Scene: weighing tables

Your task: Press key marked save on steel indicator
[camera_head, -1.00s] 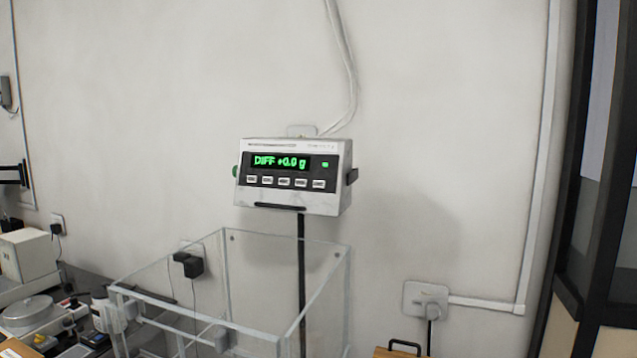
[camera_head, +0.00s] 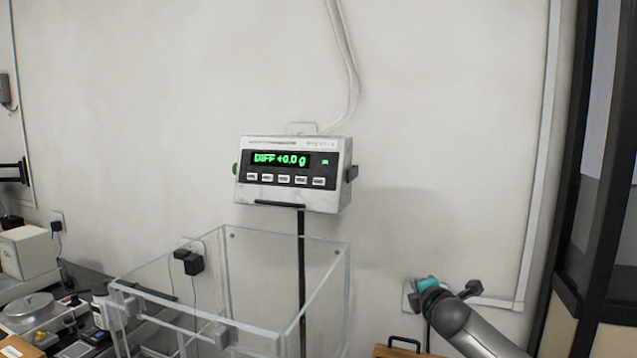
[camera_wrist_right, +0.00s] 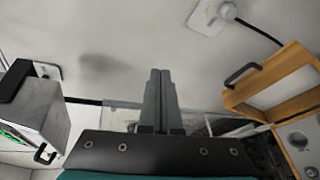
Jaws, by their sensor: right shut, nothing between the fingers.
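The steel indicator (camera_head: 293,208) is mounted on a dark post in front of the wall. Its green display reads "DIFF +0.0 g". Below the display is a row of several pale keys (camera_head: 285,180); their labels are too small to read surely. In the right wrist view the indicator (camera_wrist_right: 45,105) is at the left edge, side-on, with its key face hardly visible. My right gripper (camera_wrist_right: 160,73) is shut and empty, apart from the indicator. In the head view its teal part (camera_head: 428,285) is right of and below the indicator; the fingers are not clear there. My left gripper is out of view.
A clear-walled box (camera_head: 285,248) stands below the indicator. A wall socket (camera_wrist_right: 215,14) with a cable and a wooden case (camera_wrist_right: 270,85) with a dark handle are near my right gripper. Weighing gear stands at the left. The wall between indicator and right arm is bare.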

